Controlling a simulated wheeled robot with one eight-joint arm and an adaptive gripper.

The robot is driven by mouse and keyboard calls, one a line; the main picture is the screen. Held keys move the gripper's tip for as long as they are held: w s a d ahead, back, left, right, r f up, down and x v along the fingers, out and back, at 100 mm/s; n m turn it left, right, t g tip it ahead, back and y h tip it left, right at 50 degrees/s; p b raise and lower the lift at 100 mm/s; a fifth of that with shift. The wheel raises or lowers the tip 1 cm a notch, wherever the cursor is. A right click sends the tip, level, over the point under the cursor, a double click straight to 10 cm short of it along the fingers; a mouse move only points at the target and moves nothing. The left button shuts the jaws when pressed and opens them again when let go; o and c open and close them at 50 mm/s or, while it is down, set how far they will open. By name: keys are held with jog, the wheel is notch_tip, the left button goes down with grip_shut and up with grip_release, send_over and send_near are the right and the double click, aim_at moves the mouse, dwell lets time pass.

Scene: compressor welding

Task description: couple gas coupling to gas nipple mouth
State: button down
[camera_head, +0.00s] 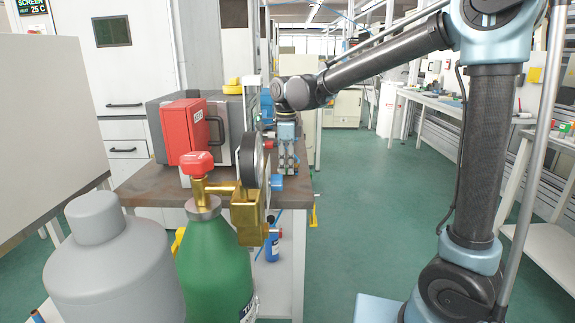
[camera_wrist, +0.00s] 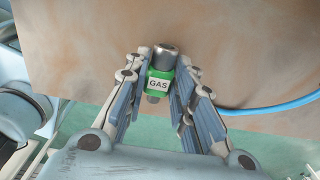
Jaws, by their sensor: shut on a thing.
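The gas coupling (camera_wrist: 159,84) is a small green part with a white GAS label and dark metal ends, seen in the wrist view. My gripper (camera_wrist: 164,66) has its fingers on both sides of it and is shut on it. Behind it is a brown surface. In the head view my gripper (camera_head: 288,160) points down over the far right part of the brown bench; the coupling is too small to tell there. I cannot pick out the gas nipple mouth for sure in either view.
A green cylinder (camera_head: 215,268) with a brass regulator (camera_head: 247,212) and round gauge stands in front of the bench (camera_head: 150,190). A grey cylinder (camera_head: 105,265) is left of it. A red box (camera_head: 186,130) stands on the bench. A blue hose (camera_wrist: 275,108) runs right of my gripper.

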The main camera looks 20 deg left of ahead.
jog(key=c, duration=1.3)
grip_release()
jog(key=shift+c, duration=0.2)
notch_tip(320, 180, up, 17)
jog(key=d, duration=0.1)
jog(key=shift+w+d+r, duration=0.15)
jog(key=shift+w+r, duration=0.05)
jog(key=d+f+n, duration=0.3)
jog(key=d+f, duration=0.2)
jog(key=d, duration=0.9)
jog(key=d+f+n, duration=0.3)
jog(key=d+f, duration=0.1)
jog(key=d, duration=1)
jog(key=s+d+f+n+t, duration=0.1)
jog(key=s+d+f+n, duration=0.3)
jog(key=d+f, duration=0.5)
jog(key=s+d+f+n+t, duration=0.1)
jog(key=s+d+f+n, duration=0.3)
jog(key=s+d+f, duration=0.5)
notch_tip(320, 180, down, 3)
jog(key=shift+d+n, duration=0.15)
jog(key=shift+n, duration=0.25)
